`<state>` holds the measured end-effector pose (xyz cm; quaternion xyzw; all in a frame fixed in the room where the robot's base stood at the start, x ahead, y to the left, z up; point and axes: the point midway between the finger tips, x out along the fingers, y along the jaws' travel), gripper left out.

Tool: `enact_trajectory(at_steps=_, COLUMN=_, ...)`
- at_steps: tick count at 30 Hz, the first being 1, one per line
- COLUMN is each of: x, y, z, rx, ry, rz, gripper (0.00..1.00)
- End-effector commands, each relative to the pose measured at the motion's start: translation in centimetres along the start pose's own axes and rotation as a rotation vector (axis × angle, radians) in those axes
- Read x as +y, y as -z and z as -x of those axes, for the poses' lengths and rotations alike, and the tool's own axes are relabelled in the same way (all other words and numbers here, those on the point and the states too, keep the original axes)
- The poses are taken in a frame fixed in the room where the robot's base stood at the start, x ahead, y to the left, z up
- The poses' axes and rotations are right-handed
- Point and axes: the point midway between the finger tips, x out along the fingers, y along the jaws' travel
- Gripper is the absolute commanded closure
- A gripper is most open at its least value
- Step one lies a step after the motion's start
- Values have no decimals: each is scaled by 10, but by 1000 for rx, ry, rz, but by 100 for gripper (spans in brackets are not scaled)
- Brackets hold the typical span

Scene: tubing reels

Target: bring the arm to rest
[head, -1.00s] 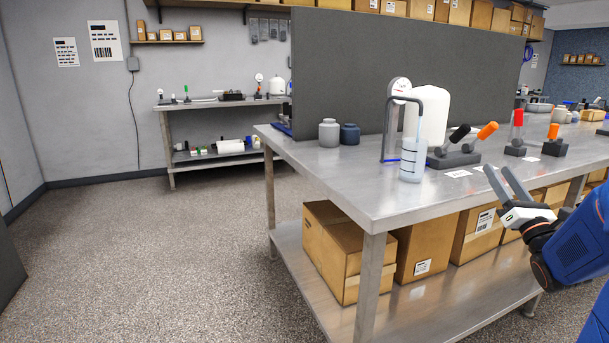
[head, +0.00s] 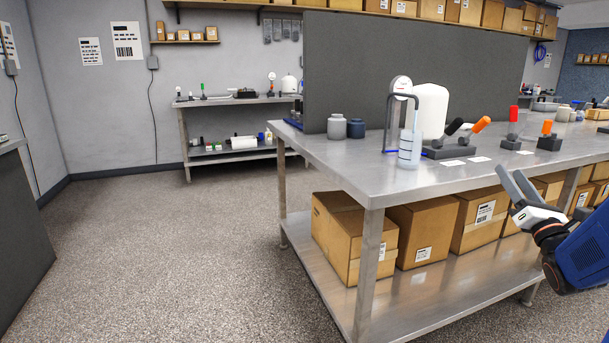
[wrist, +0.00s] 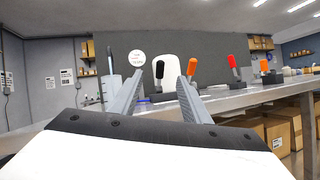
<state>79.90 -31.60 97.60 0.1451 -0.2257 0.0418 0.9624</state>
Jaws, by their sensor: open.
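My gripper (head: 517,187) is at the right of the head view, in front of the near long edge of the steel bench (head: 335,170). Its two grey fingers are apart with nothing between them. In the wrist view my gripper (wrist: 160,98) points toward the bench top, and the fingers are spread and empty. My blue arm reaches in from the right edge of the head view.
On the bench stand a clear graduated cylinder (head: 409,152), a white container (head: 431,108), orange-handled levers (head: 481,124) and two jars (head: 337,127). Cardboard boxes (head: 355,240) fill the lower shelf. A dark cabinet (head: 25,235) stands at left. The floor between is clear.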

Motion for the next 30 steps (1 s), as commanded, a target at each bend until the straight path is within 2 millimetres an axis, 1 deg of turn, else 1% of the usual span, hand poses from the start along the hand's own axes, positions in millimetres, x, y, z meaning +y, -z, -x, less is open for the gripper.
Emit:
enact_trajectory(at_steps=5, x=5, y=6, z=-3, rx=36, ry=46, rz=-92, gripper=57)
enact_trajectory(at_steps=11, x=12, y=16, z=-5, rx=88, ry=128, rz=-246, gripper=57)
enact_trajectory(at_steps=14, x=18, y=22, z=-4, rx=117, ry=189, rz=-352, gripper=57)
enact_trajectory(at_steps=17, x=25, y=31, z=1, rx=149, ry=275, rz=-497, gripper=57)
enact_trajectory(at_steps=20, x=35, y=42, z=11, rx=175, ry=384, rz=-670, gripper=57)
enact_trajectory(at_steps=23, x=44, y=54, z=26, rx=190, ry=503, rz=-848, gripper=57)
enact_trajectory(at_steps=26, x=56, y=65, z=45, rx=192, ry=627, rz=-1022, gripper=57)
enact_trajectory(at_steps=29, x=69, y=77, z=69, rx=185, ry=760, rz=-1193, gripper=57)
enact_trajectory(at_steps=30, x=75, y=82, z=80, rx=178, ry=816, rz=-1260, gripper=57)
